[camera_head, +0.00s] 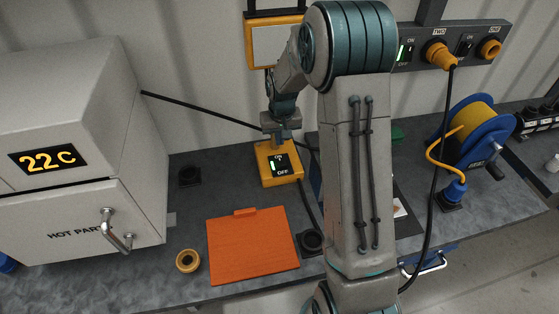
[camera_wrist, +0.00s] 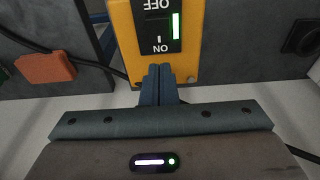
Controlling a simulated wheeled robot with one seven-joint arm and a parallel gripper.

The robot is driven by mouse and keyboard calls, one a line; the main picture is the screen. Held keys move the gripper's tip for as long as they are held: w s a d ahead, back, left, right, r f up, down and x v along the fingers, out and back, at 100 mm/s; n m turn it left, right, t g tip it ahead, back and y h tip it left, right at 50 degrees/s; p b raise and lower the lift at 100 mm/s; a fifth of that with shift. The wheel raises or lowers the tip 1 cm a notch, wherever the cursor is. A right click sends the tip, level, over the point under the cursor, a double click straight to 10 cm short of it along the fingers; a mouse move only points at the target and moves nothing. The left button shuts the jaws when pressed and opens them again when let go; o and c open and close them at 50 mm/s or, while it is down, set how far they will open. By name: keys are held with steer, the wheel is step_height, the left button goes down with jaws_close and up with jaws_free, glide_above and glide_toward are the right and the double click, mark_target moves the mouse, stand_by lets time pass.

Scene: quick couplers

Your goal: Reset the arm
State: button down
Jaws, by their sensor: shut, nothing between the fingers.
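My gripper (camera_wrist: 159,80) is shut and empty; its two fingers touch each other in the wrist view. In the head view my gripper (camera_head: 276,137) is over the back edge of a yellow switch box (camera_head: 285,176) on the bench. The box also shows in the wrist view (camera_wrist: 190,62), with its black rocker switch (camera_wrist: 161,27) just past my fingertips. The switch is marked ON and OFF and has a lit green strip. I cannot tell whether the fingertips touch the box. My arm (camera_head: 350,170) rises in front of the bench and hides part of it.
A grey oven (camera_head: 70,130) reading 22C stands at left. An orange board (camera_head: 250,250) and a brass ring (camera_head: 188,261) lie on the bench (camera_head: 190,215). A blue cable reel (camera_head: 478,130) is at right. A wall panel (camera_head: 480,35) has orange plugs. Black cables cross the area.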

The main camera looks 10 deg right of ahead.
stand_by(0.3)
steer(key=s+r, duration=0.6)
steer(key=r, duration=0.3)
steer(key=s+r+t, duration=0.1)
steer(key=s+r, duration=0.3)
steer(key=s, duration=0.7)
steer(key=s+r, duration=0.4)
steer(key=s, duration=0.8)
steer(key=shift+r+t, duration=0.3)
steer(key=shift+t, duration=0.1)
